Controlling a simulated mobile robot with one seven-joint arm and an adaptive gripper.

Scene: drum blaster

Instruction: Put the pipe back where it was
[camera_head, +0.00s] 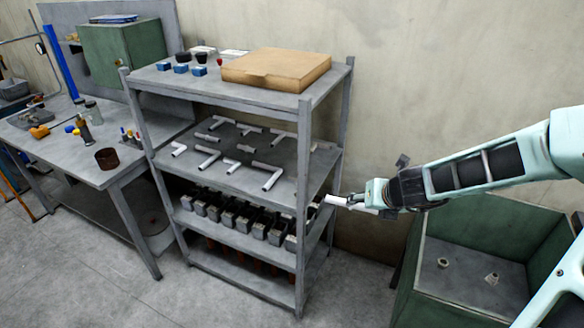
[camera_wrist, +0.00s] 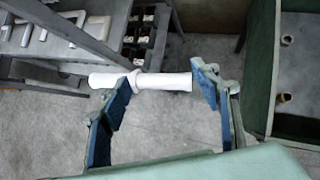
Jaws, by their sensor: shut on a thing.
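My gripper (camera_head: 368,200) is shut on a white pipe (camera_head: 337,200) and holds it in the air just right of the shelf rack's front right post. In the wrist view the pipe (camera_wrist: 105,82) lies crosswise between the blue-padded fingers of my gripper (camera_wrist: 163,82). One end sticks out to the left past the left finger, with a thicker collar near that finger. Several similar white pipes, some T-shaped, lie on the rack's second shelf (camera_head: 213,178), to the left of my gripper.
The grey rack's front right post (camera_head: 303,170) stands between my gripper and the shelves. A lower shelf holds dark-and-grey items (camera_head: 243,222). A green bin (camera_head: 480,235) with small fittings stands below my arm. A workbench (camera_head: 70,160) is at left.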

